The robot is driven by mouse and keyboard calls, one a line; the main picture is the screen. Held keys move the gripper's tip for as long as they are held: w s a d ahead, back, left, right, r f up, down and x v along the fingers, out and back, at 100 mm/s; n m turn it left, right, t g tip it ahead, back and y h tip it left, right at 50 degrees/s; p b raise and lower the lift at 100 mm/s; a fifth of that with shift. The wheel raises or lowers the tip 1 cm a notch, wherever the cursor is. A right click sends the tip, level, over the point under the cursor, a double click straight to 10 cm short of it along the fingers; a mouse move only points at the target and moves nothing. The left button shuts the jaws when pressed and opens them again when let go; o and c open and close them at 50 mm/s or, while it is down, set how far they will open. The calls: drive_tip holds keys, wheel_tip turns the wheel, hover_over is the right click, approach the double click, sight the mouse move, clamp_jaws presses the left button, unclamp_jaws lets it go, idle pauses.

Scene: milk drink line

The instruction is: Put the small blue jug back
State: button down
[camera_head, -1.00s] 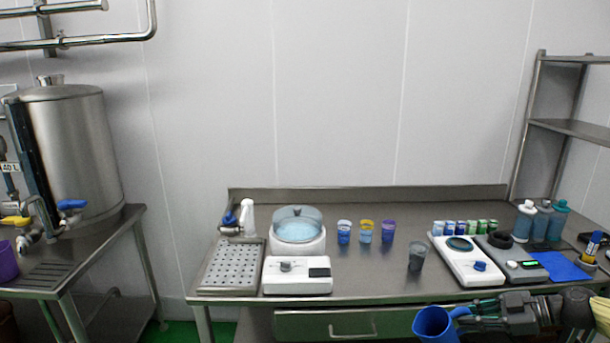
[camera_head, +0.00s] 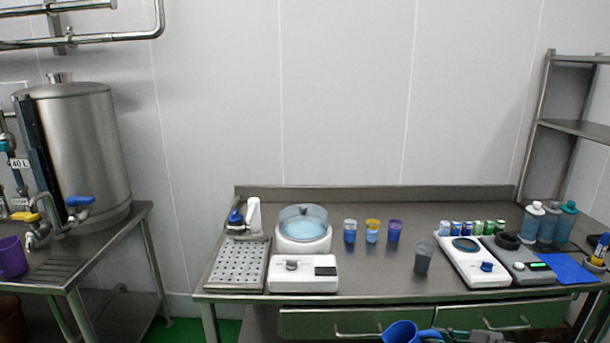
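The small blue jug (camera_head: 401,333) shows at the bottom edge of the head view, in front of the table and below its top. Its lower part is cut off by the frame. A blue handle reaches from it to the right, toward my gripper (camera_head: 452,336). My gripper appears shut on this handle, though only the upper part of it shows and the fingertips are mostly cut off.
The steel table (camera_head: 380,283) has a perforated drip tray (camera_head: 237,265), a white device with a clear bowl (camera_head: 303,232), several cups and a scale (camera_head: 470,260). A grey cup (camera_head: 423,257) stands near the front edge. A purple jug (camera_head: 12,257) is at far left.

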drive_tip(key=shift+s+a+f+m+t+h, duration=0.3)
drive_tip(key=shift+a+f+m+h, duration=0.2)
drive_tip(key=shift+a+f, duration=0.4)
drive_tip(key=shift+s+a+f+m+t+h, duration=0.2)
drive_tip(key=shift+a+f+m+t+h, duration=0.25)
drive_tip(key=shift+a+f, duration=0.4)
drive_tip(key=s+a+f+m+t+h, duration=0.1)
drive_tip(key=s+a+f+m+h, duration=0.1)
drive_tip(key=a+f+m+h, duration=0.4)
drive_tip(key=shift+a+f+t, duration=0.35)
drive_tip(key=shift+a+f, duration=0.95)
drive_tip(key=shift+a, duration=1.4)
drive_tip(key=shift+a+h, duration=0.15)
drive_tip(key=shift+h, duration=0.1)
